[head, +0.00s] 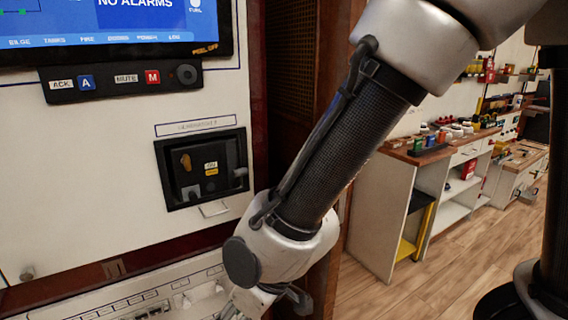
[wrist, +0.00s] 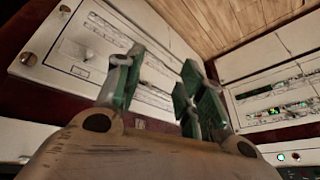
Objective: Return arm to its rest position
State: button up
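My arm reaches down across the middle of the head view, with its wrist low in front of the white breaker panel (head: 150,300). My gripper is mostly cut off by the bottom edge there. In the wrist view my gripper (wrist: 160,70) shows two fingers with green pads, spread apart with an empty gap between them. Behind the fingers is a white panel (wrist: 85,45) with rows of breakers. I cannot tell how far the fingers are from the panel, and no contact is visible.
A screen (head: 110,25) and a button strip (head: 125,80) are at upper left. A dark recessed box (head: 205,168) is left of my arm. A dark wooden post (head: 290,60) stands behind the arm. A workbench (head: 400,200) with small items is at right, with open wooden floor (head: 430,290) before it.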

jog(key=w+d+r+m+t+h, duration=0.1)
jog(key=d+r+m, duration=0.3)
jog(key=d, duration=1.1)
jog(key=w+d+r+m+t+h, duration=0.1)
jog(key=d+r+m, duration=0.3)
jog(key=d+r, duration=0.5)
jog(key=w+d+r+m+t+h, duration=0.1)
jog(key=w+d+r+m+h, duration=0.2)
jog(key=d, duration=1.8)
jog(key=shift+r+m, duration=0.6)
jog(key=shift+r, duration=1.25)
jog(key=shift+w, duration=0.1)
